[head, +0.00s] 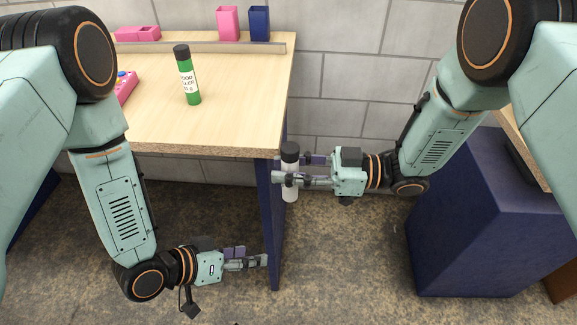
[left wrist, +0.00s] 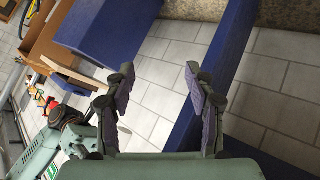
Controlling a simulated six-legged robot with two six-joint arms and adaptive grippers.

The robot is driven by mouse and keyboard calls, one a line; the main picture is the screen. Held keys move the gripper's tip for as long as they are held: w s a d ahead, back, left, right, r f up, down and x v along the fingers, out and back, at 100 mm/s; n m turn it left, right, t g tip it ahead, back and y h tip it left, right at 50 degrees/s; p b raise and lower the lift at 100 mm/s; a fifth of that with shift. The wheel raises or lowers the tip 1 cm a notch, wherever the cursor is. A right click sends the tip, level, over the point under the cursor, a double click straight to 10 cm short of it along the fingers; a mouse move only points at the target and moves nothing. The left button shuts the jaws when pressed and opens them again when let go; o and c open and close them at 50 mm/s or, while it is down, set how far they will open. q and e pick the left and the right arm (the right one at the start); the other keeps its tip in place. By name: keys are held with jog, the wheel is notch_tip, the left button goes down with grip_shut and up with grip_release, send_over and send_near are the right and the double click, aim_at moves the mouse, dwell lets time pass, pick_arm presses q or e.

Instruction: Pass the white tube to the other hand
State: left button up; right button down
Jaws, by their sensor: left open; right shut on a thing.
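The white tube (head: 290,188) with a black cap is upright in the head view, in front of the table's right leg. My right gripper (head: 285,178) is shut on it around the upper body, holding it in the air. My left gripper (head: 262,260) is lower and to the left of the tube, apart from it. In the left wrist view my left gripper (left wrist: 158,85) is open, with nothing between its fingers. The tube is not visible in the left wrist view.
A wooden table (head: 240,90) with a blue leg (head: 274,225) stands behind my left gripper. On it are a green tube (head: 188,78), a pink box (head: 228,23) and a dark blue box (head: 259,23). A blue block (head: 480,220) stands at right. Open floor lies between.

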pick_arm(q)
jog(key=s+a+f+n+g+y, duration=0.2)
jog(key=s+a, duration=0.4)
jog(key=s, duration=0.3)
jog(key=s+a+f+n+g+y, duration=0.2)
jog(key=s+a+g+y, duration=0.2)
jog(key=s, duration=0.5)
jog(key=shift+s+a+f+y, duration=0.15)
jog(key=shift+a+f+y, duration=0.25)
jog(key=shift+a+y, duration=0.7)
